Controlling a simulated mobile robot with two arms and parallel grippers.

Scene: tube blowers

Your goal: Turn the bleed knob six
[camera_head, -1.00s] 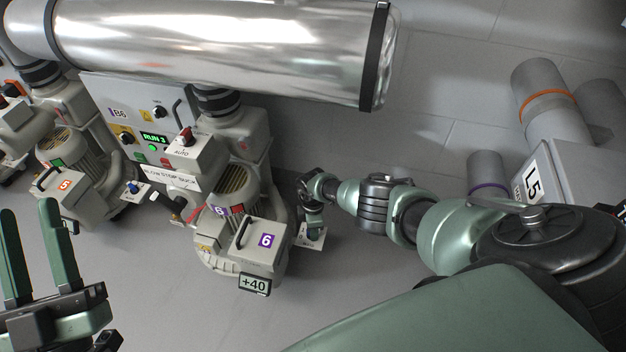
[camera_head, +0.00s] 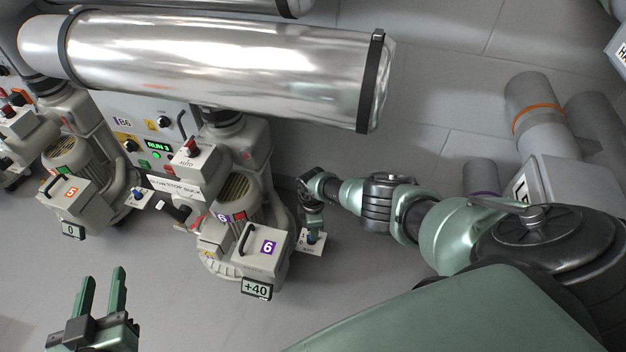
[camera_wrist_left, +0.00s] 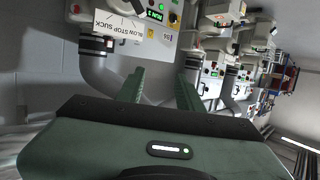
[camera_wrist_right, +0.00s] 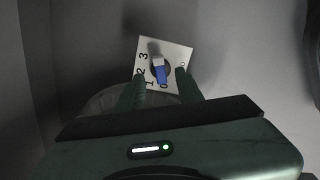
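The bleed knob (camera_wrist_right: 160,72) beside blower 6 is a blue knob with a pale end. It sits on a white plate (camera_wrist_right: 178,54) numbered 0 to 3. In the head view the plate (camera_head: 318,248) lies just right of the grey blower marked 6 (camera_head: 233,262), and my gripper partly hides the knob. My right gripper (camera_wrist_right: 161,82) is at the plate, its two fingers apart on either side of the knob; I cannot tell whether they touch it. My left gripper (camera_head: 103,278) is open and empty over the floor at the lower left.
Blower 6 carries a +40 display (camera_head: 256,289). Blower 5 (camera_head: 75,195) stands to its left with its own blue knob (camera_head: 138,193). A large silver pipe (camera_head: 220,65) runs above. A control panel (camera_head: 150,115) is behind. Floor between the left gripper and blowers is clear.

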